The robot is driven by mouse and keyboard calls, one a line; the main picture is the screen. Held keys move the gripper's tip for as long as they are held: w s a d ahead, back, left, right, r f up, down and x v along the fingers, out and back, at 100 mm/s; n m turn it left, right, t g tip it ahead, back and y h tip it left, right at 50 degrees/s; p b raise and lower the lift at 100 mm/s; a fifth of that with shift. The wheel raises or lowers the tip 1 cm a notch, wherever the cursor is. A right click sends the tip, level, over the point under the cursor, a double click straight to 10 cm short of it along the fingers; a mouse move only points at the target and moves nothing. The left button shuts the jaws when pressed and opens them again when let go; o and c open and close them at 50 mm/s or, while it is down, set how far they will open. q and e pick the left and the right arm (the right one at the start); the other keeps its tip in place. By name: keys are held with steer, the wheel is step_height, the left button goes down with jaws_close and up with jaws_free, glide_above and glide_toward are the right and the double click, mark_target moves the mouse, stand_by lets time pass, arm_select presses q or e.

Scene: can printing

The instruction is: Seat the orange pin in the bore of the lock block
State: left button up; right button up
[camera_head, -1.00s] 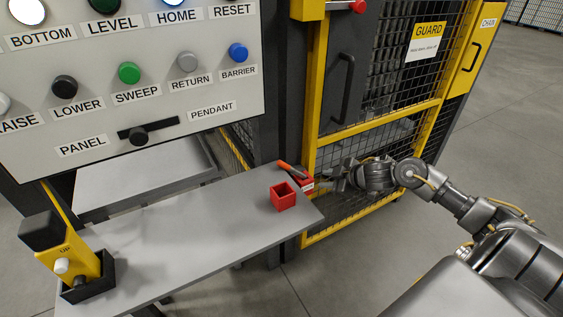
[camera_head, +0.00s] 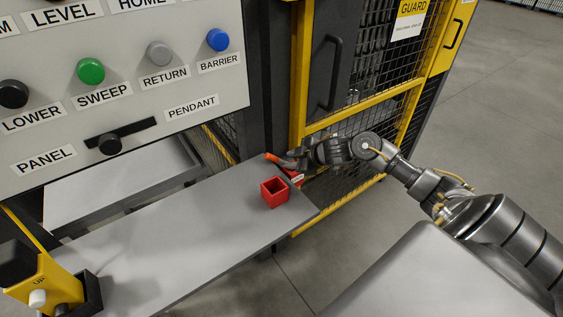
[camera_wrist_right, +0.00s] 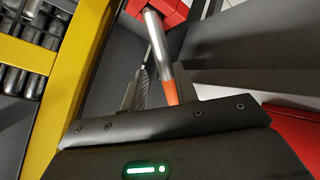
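The orange pin (camera_head: 274,158) shows at the far right end of the table in the head view, its orange part leaning up and left. In the right wrist view the pin (camera_wrist_right: 159,48) has a bare metal shaft and an orange end near the palm. The shaft runs to a red block (camera_wrist_right: 172,12) at the top; I cannot tell how it meets it. The red lock block (camera_head: 296,178) is partly hidden by my right gripper (camera_head: 288,163). In the wrist view the gripper (camera_wrist_right: 164,90) has its fingers either side of the pin, with a gap at the left finger. My left gripper is out of view.
An open red box (camera_head: 274,193) stands on the grey table (camera_head: 190,230), near the lock block. The yellow-framed guard fence (camera_head: 370,105) rises just behind the gripper. A button panel (camera_head: 120,90) overhangs at left. A yellow pendant (camera_head: 55,284) sits in a dark holder at lower left.

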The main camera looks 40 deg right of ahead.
mark_target(283, 161)
steer(key=shift+a+x, duration=0.15)
steer(key=shift+x, duration=1.15)
steer(key=shift+a+x, duration=0.2)
steer(key=shift+x, duration=1.1)
steer(key=shift+r, duration=0.15)
steer(key=shift+r, duration=0.1)
jaws_close()
